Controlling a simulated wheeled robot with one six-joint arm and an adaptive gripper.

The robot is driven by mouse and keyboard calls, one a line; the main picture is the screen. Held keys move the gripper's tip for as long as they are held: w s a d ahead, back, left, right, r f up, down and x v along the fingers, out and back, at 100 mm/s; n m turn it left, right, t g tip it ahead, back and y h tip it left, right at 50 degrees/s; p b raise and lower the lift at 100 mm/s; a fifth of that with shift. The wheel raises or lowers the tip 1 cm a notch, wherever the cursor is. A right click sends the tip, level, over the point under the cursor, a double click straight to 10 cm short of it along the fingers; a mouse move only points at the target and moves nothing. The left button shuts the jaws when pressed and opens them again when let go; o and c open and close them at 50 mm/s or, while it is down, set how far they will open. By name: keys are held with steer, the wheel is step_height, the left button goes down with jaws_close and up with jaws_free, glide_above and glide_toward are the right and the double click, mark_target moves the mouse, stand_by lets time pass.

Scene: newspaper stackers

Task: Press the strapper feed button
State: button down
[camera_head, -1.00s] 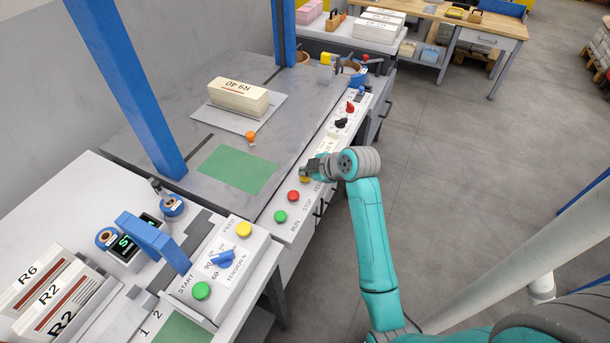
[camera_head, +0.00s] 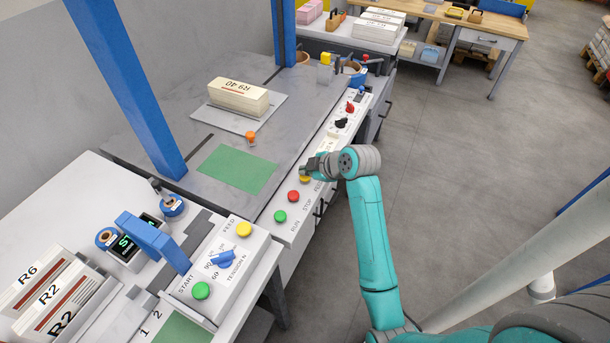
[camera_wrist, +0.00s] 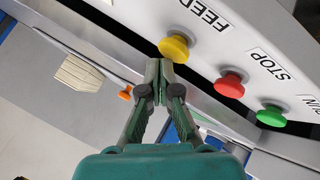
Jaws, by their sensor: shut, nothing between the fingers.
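A yellow FEED button (camera_head: 305,179) sits on the long grey control panel beside the big table, in line with a red STOP button (camera_head: 293,196) and a green RUN button (camera_head: 280,216). My gripper (camera_head: 304,171) is shut and empty, right by this yellow button. In the wrist view the shut fingertips (camera_wrist: 161,66) lie just beside the yellow button (camera_wrist: 174,47); I cannot tell whether they touch. Another yellow FEED button (camera_head: 243,229) is on the nearer panel with a green START button (camera_head: 201,290) and a blue TENSION N knob (camera_head: 223,259). My gripper is well away from it.
A blue arch (camera_head: 155,243) stands left of the nearer panel. Bundles marked R6 and R2 (camera_head: 55,292) lie at lower left. A paper stack (camera_head: 238,96) and green mat (camera_head: 237,170) are on the big table. Grey floor (camera_head: 470,180) at right is clear.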

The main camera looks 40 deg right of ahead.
mark_target(307, 178)
steer(key=shift+r, duration=0.45)
steer(key=shift+r, duration=2.5)
steer(key=shift+s, duration=0.15)
